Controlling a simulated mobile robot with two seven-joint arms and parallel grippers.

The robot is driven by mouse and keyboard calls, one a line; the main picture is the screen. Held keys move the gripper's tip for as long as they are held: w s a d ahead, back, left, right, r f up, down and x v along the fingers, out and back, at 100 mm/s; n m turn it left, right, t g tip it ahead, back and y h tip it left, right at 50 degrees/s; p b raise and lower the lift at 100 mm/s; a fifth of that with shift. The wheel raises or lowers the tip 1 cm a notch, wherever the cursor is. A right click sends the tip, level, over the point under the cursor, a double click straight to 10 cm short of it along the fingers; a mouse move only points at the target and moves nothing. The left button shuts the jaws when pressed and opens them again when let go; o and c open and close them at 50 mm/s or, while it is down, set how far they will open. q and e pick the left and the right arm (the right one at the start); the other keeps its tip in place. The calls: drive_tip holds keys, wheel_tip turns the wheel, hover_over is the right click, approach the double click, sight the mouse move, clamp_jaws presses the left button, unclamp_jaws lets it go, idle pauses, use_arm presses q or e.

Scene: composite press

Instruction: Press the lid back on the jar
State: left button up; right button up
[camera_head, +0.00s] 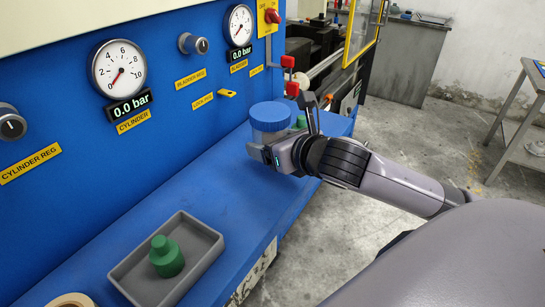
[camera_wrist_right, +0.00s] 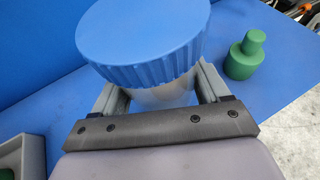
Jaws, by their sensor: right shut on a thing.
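The blue ribbed lid (camera_head: 270,112) sits on top of the clear jar (camera_head: 268,135), which stands on the blue ledge. My right gripper (camera_head: 267,150) is shut around the jar's body, below the lid. In the right wrist view the lid (camera_wrist_right: 142,40) covers the jar's mouth, and a strip of the jar (camera_wrist_right: 162,95) shows between the fingers (camera_wrist_right: 160,88). I cannot tell whether the lid is fully seated. My left gripper is not in view.
A green bottle-shaped piece (camera_wrist_right: 244,56) stands just right of the jar. A grey tray (camera_head: 208,236) with another green piece (camera_head: 166,258) lies nearer on the blue ledge (camera_head: 225,190). The blue gauge panel (camera_head: 165,75) rises behind. The ledge between tray and jar is clear.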

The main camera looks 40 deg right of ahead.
drive_tip(key=shift+f, duration=1.85)
drive_tip(key=shift+f, duration=0.15)
drive_tip(key=o, duration=1.5)
